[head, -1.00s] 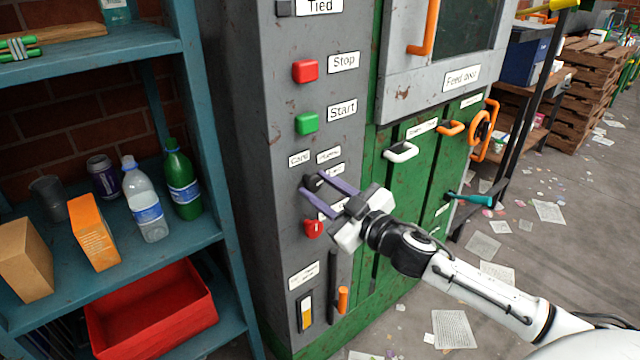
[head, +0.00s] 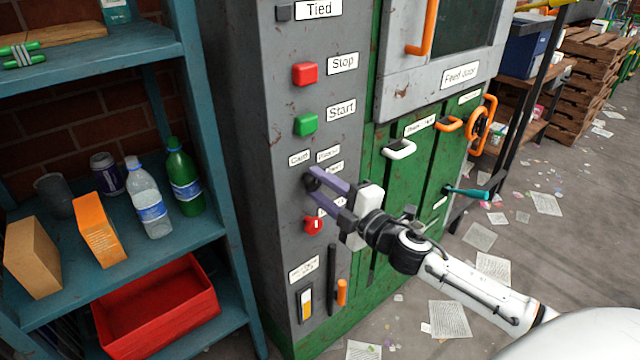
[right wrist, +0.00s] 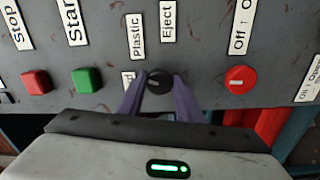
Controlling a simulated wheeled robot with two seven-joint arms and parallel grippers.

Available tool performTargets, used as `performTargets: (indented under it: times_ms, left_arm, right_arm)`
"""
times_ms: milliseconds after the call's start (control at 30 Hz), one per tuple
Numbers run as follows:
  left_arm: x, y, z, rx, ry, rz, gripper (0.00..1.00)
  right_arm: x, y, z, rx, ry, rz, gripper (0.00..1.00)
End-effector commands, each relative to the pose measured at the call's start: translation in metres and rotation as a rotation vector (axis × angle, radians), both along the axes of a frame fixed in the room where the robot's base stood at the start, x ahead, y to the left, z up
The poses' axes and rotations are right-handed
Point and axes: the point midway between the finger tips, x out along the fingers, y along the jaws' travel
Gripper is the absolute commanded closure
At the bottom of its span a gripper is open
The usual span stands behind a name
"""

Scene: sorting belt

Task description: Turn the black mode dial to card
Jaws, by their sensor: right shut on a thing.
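The black mode dial (right wrist: 159,82) sits on the grey panel, between the fingers of my right gripper (right wrist: 159,98) in the right wrist view. That gripper is shut on the dial. In the head view my right gripper (head: 318,188) reaches the panel from the right, and its fingers mostly hide the dial. Labels around the dial include Card (head: 299,158) at its upper left and Plastic (head: 328,154) to the right of that. The Plastic label also shows in the right wrist view (right wrist: 136,36), with Eject beside it. Where the dial points is not clear. My left gripper is out of view.
A red Stop button (head: 305,74) and a green Start button (head: 306,125) are above the dial. A red round switch (head: 313,225) is just below it. Green doors with a white handle (head: 399,149) are right. A shelf (head: 205,240) with bottles and boxes is left.

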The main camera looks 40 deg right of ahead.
Motion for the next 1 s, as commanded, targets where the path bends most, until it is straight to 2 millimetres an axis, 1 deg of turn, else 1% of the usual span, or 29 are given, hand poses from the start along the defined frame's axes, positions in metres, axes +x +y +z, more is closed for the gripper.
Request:
performTargets:
  times_ms: [200,400,633,1000]
  left_arm:
    - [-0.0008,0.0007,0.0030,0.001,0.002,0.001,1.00]
    - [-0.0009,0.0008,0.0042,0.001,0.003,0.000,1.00]
    - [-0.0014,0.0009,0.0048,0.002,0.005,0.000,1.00]
    - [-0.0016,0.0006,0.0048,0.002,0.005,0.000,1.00]
  right_arm:
    - [-0.0001,0.0003,0.0003,-0.172,-0.012,0.000,0.90]
    - [-0.0001,0.0004,0.0004,-0.283,-0.021,0.001,0.90]
    - [-0.0001,0.0004,0.0003,-0.353,-0.027,0.001,0.90]
    - [-0.0001,0.0004,0.0002,-0.374,-0.029,0.001,0.90]
